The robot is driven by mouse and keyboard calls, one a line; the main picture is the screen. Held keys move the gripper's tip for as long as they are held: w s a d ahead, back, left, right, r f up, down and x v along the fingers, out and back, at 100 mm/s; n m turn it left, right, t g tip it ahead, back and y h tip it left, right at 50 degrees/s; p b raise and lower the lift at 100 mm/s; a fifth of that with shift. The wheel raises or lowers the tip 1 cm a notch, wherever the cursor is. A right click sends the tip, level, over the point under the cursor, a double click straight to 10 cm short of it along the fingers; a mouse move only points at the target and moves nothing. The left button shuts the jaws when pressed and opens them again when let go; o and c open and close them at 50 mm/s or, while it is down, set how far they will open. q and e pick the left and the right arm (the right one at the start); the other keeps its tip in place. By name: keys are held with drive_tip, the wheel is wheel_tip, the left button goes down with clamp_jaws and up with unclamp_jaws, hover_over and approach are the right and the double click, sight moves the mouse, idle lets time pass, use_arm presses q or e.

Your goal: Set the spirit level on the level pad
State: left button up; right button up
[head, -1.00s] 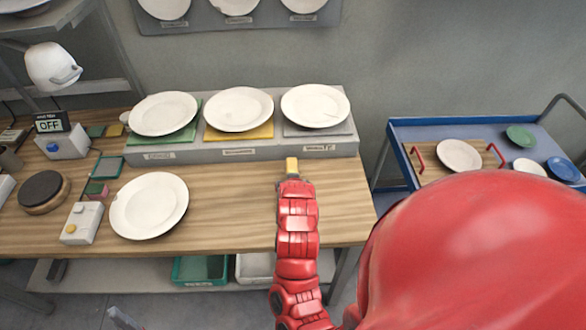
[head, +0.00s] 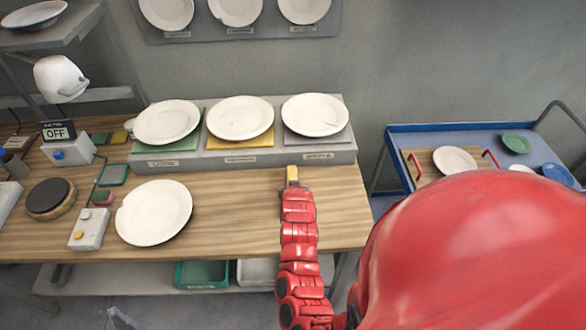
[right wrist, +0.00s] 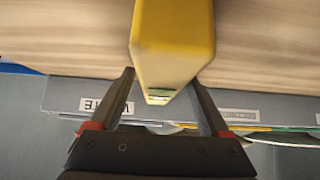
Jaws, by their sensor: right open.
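A yellow block with a small green window at its end, which looks like the spirit level (head: 292,173), is at the tip of my right gripper (head: 292,187), over the right part of the wooden bench. In the right wrist view the block (right wrist: 172,45) lies between the spread fingers of the right gripper (right wrist: 160,78). The fingers are open; I cannot tell whether the block touches the bench. A dark green-edged pad (head: 113,174) lies at the left of the bench; I cannot tell whether it is the level pad. My left gripper is not in view.
A grey stand with three white plates (head: 240,118) on coloured pads runs along the bench back. Another plate (head: 154,212), a button box (head: 89,229) and a dark round disc (head: 48,196) occupy the left. Bare wood (head: 240,200) lies between plate and arm. A blue trolley (head: 400,130) stands right.

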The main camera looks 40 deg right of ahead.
drive_tip(key=shift+c, duration=0.2)
clamp_jaws()
idle(0.5)
